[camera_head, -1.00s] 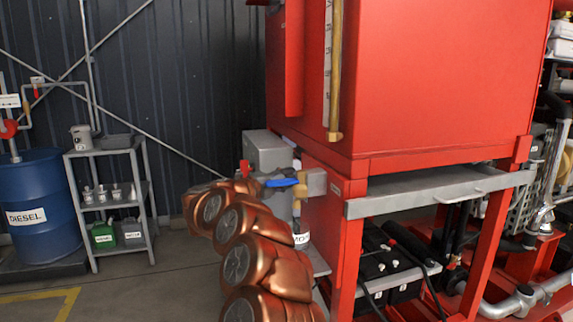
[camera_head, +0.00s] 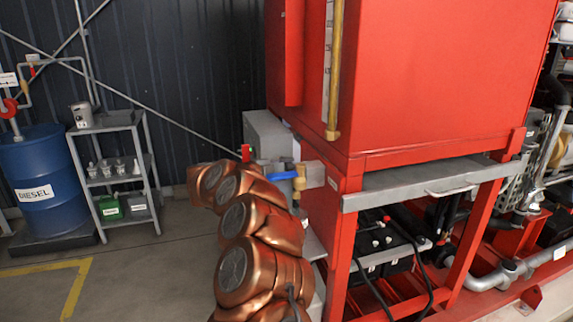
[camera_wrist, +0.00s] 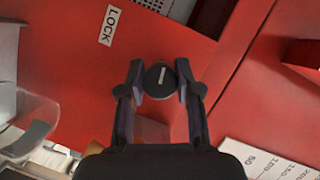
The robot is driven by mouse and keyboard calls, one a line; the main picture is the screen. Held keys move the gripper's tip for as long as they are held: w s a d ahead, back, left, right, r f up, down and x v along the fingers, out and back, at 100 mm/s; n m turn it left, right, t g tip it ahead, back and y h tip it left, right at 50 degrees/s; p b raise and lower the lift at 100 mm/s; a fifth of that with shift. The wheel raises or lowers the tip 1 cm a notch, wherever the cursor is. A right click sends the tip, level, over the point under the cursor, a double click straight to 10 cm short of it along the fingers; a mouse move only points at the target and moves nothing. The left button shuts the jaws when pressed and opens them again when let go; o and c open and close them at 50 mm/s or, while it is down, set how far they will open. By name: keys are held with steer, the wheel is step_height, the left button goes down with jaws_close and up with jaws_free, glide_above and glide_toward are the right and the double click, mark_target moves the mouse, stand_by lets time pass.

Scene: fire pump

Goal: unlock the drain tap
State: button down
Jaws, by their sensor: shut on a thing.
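The drain tap appears to be the brass fitting (camera_head: 311,174) with a blue lever (camera_head: 283,175) at the lower left corner of the red tank, partly beside my copper arm in the head view. In the wrist view, my gripper (camera_wrist: 160,80) is shut on a small dark round knob (camera_wrist: 158,82) with a pale line across its face. One finger is on each side of the knob. A white label reading LOCK (camera_wrist: 111,25) is on the red surface up and left of the knob. My gripper is hidden in the head view.
The red tank (camera_head: 440,80) stands on a red frame, with batteries (camera_head: 385,235) beneath. A grey box (camera_head: 266,136) is behind the tap. A grey shelf (camera_head: 120,178) and blue diesel drum (camera_head: 42,175) stand left. The floor between them and my arm is clear.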

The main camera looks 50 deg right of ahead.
stand_by(0.3)
steer(key=c, duration=0.8)
jaws_free()
steer(key=v, duration=1.2)
